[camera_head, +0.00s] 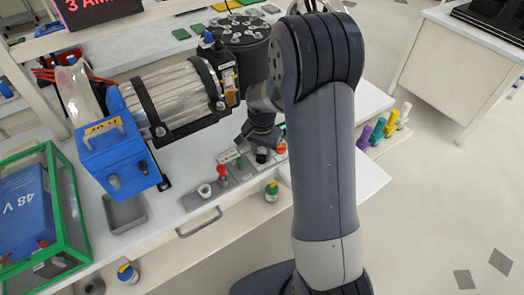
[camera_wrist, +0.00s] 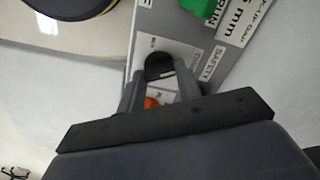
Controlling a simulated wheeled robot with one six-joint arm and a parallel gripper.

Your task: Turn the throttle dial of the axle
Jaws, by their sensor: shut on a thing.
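The control panel (camera_head: 237,178) sits along the front of the white bench, below the silver axle motor (camera_head: 176,97). In the wrist view a black round dial (camera_wrist: 158,66) sits on a pale plate of the panel (camera_wrist: 222,60). My gripper (camera_wrist: 157,78) has one finger on each side of this dial and is shut on it. The dial's pointer mark and angle cannot be made out.
A red knob (camera_head: 221,171) and a white round part (camera_head: 204,190) stand left on the panel. An orange part (camera_wrist: 151,103) shows between my fingers, and a green part (camera_wrist: 203,6) lies beyond. A blue box (camera_head: 117,158) overhangs a grey tray (camera_head: 125,212).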

